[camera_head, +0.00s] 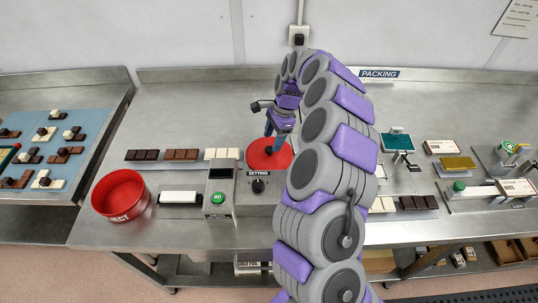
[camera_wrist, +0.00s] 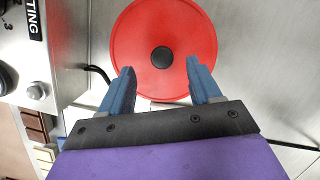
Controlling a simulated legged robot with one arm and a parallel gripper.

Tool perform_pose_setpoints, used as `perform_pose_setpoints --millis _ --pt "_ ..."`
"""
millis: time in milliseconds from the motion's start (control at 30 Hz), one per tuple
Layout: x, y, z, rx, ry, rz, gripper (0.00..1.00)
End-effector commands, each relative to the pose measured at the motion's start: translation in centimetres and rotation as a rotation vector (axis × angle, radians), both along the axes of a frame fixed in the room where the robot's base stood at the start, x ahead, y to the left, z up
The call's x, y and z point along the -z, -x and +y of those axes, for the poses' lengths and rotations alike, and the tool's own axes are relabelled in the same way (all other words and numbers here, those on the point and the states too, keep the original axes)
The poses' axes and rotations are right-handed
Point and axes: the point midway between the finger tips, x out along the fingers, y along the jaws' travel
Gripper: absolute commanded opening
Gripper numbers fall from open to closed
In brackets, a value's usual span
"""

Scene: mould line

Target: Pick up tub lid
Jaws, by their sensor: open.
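The tub lid is a red round disc with a small black knob at its centre. In the wrist view the lid (camera_wrist: 185,30) lies flat just beyond my fingertips, with the knob ahead of the gap between them. My gripper (camera_wrist: 159,80) is open, its two blue fingers apart with nothing between them. In the head view the lid (camera_head: 262,160) lies at the middle of the steel bench, partly hidden by my gripper (camera_head: 273,140) above it. The red tub (camera_head: 120,195), marked with lettering ending in "JECT", stands at the bench's left front.
A control box (camera_head: 219,190) with a green button and a dial unit marked "SETTING" (camera_head: 258,187) stand close left of the lid. Chocolate bars (camera_head: 181,155) lie further left. Fixtures (camera_head: 397,143) and packs crowd the right side. Open bench lies behind the lid's left.

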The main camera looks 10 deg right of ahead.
Motion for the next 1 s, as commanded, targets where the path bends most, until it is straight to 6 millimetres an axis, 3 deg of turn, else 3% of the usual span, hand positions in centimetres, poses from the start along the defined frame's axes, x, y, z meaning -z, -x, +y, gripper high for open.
perform_pose_setpoints --millis 267,533,1000 --pt "3.9 -0.1 1.0 -0.002 0.000 -0.001 0.63" --pt "4.2 -0.1 1.0 0.000 0.001 -0.001 0.63" --pt "4.2 -0.1 1.0 0.000 0.001 0.000 0.18"
